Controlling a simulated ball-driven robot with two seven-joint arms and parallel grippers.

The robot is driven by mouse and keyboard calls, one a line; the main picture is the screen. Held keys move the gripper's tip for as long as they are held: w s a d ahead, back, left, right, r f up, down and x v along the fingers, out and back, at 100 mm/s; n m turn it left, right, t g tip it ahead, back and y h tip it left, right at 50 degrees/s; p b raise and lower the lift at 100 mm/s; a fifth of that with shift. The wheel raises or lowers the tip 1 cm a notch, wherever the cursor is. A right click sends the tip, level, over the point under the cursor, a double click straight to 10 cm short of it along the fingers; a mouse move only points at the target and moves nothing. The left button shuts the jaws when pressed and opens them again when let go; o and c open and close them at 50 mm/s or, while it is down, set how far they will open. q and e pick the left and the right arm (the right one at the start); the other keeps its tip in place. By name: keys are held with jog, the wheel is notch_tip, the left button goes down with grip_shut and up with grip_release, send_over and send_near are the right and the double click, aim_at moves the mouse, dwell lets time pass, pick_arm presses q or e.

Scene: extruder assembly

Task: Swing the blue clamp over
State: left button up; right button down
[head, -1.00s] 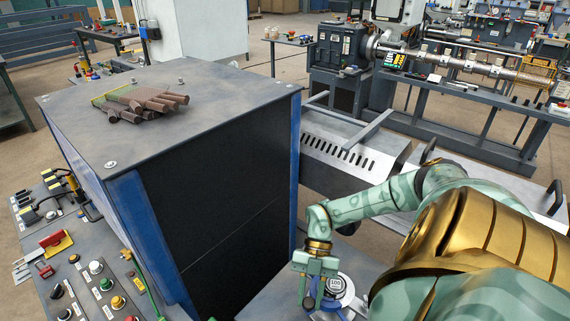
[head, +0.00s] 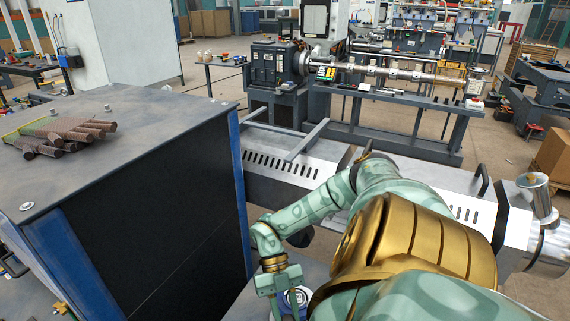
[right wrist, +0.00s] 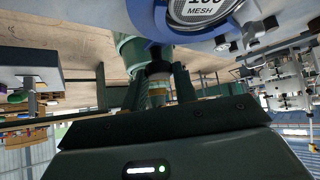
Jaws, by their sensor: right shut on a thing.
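My right gripper (head: 283,306) reaches down at the bottom of the head view, beside a round disc (head: 297,297) with a dark label. In the right wrist view the disc (right wrist: 203,10) reads "MESH" and sits at the top edge, with the blue clamp (right wrist: 158,45) curving beside it. My right gripper (right wrist: 157,88) has its two dark fingers shut on part of the blue clamp. The grip itself is partly hidden, and most of the clamp lies out of frame. My left gripper is not in view.
A large dark cabinet (head: 150,230) with blue edges stands close left of my right arm, with brown rods (head: 65,135) on top. A slotted metal housing (head: 280,165) lies behind the arm. A metal hopper (head: 535,190) stands at the right.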

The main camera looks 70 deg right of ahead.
jog(key=shift+d, duration=0.1)
jog(key=c, duration=1.1)
grip_release()
jog(key=shift+s, duration=0.1)
jog(key=v, duration=1.6)
jog(key=shift+d+b, duration=0.15)
jog(key=shift+b, duration=0.25)
